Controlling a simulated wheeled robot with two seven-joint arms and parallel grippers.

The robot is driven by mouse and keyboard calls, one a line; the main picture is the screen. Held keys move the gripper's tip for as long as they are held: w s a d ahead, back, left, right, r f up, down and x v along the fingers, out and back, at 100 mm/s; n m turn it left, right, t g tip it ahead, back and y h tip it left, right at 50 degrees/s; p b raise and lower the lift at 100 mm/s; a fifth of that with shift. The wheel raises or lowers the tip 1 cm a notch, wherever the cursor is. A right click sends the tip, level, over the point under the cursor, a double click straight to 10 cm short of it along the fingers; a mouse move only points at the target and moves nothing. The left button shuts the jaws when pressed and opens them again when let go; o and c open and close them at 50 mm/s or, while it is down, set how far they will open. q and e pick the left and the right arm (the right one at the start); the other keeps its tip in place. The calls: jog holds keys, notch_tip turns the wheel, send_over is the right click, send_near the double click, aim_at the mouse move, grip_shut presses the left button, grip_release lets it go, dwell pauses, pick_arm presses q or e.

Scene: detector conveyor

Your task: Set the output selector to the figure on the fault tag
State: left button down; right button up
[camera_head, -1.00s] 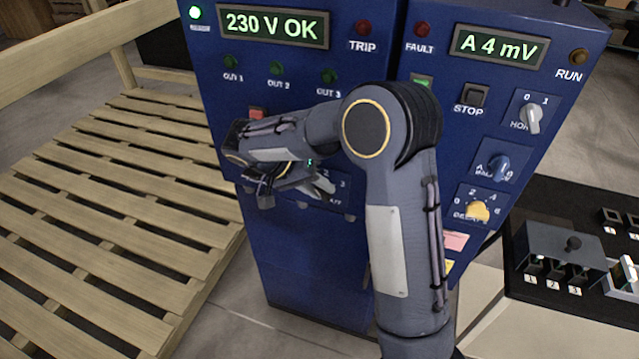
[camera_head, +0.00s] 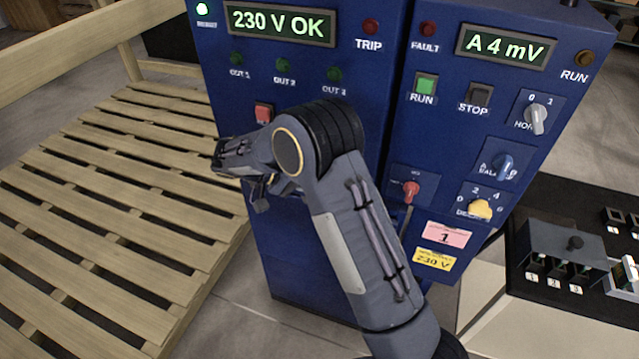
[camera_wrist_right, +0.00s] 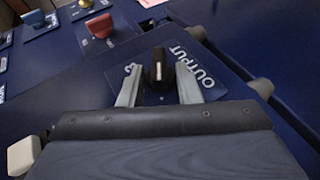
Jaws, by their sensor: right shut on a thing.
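The output selector (camera_wrist_right: 158,62) is a black knob with a white line on a blue plate marked OUTPUT in the right wrist view. My right gripper (camera_wrist_right: 158,76) is shut on it, one finger on each side. A figure that looks like 2 shows on the plate by the left finger; other figures are hidden. In the head view my right arm covers the selector and the gripper. A pink tag (camera_head: 447,235) that looks to read 1 is on the right cabinet. A yellow tag (camera_head: 435,260) under it is hard to read. My left gripper is out of view.
The left cabinet's display (camera_head: 279,24) reads 230 V OK; the right display (camera_head: 505,46) reads A 4 mV. A red knob (camera_head: 411,190), a blue knob (camera_head: 502,166) and a yellow knob (camera_head: 480,209) are on the right cabinet. A wooden pallet (camera_head: 110,200) lies left.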

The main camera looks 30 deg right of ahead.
jog(key=o, duration=0.6)
jog(key=shift+w+a, duration=0.1)
jog(key=shift+a, duration=0.05)
jog(key=b+v, duration=0.1)
jog(key=v, duration=0.6)
jog(key=shift+a+r, duration=0.2)
jog(key=shift+a, duration=0.05)
jog(key=shift+w, duration=0.1)
